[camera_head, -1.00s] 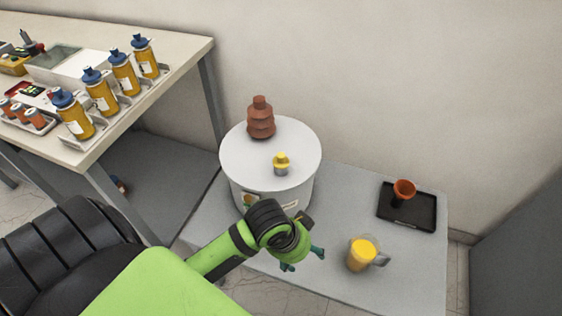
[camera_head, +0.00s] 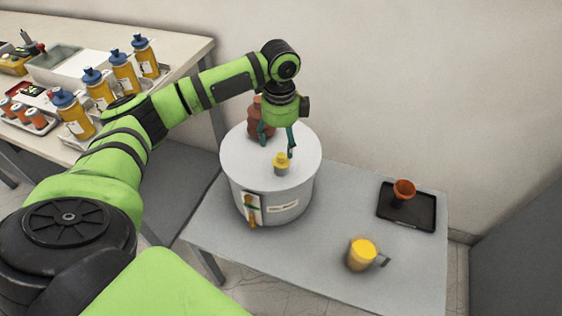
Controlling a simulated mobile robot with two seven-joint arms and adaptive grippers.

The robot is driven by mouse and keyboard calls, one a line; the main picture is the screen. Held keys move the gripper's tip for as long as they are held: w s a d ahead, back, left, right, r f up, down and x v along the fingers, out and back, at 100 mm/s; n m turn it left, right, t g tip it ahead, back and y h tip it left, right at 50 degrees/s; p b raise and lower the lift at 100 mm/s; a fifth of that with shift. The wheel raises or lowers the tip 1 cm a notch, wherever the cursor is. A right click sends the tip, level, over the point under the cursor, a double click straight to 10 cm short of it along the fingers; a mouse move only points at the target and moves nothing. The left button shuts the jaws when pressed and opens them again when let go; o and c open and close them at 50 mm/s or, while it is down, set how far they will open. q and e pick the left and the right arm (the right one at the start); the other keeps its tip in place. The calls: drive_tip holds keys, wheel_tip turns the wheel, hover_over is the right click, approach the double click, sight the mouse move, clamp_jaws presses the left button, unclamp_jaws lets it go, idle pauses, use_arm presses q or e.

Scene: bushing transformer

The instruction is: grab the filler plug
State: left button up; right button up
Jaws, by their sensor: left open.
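The yellow filler plug (camera_head: 281,161) stands on a small grey neck on top of the white cylindrical transformer tank (camera_head: 240,166). My left gripper (camera_head: 278,148) points down over the tank top, with its teal fingers apart. The fingers are just above and behind the plug in the picture, one of them close to its top. I cannot tell whether they touch it. The gripper is open and holds nothing that I can see. A brown ribbed bushing (camera_head: 255,119) stands at the back of the tank top, partly hidden by my gripper. My right gripper is not in view.
The tank stands on a grey table (camera_head: 310,250). Several yellow bottles (camera_head: 123,72) stand on the workbench (camera_head: 190,50) at the left.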

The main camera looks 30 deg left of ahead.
sight(281, 155)
use_arm(q)
wheel_tip(281, 155, down, 7)
drive_tip(key=shift+s+d+r+p, duration=0.1)
drive_tip(key=shift+s+p, duration=0.05)
drive_tip(key=shift+p, duration=0.45)
drive_tip(key=c, duration=1.1)
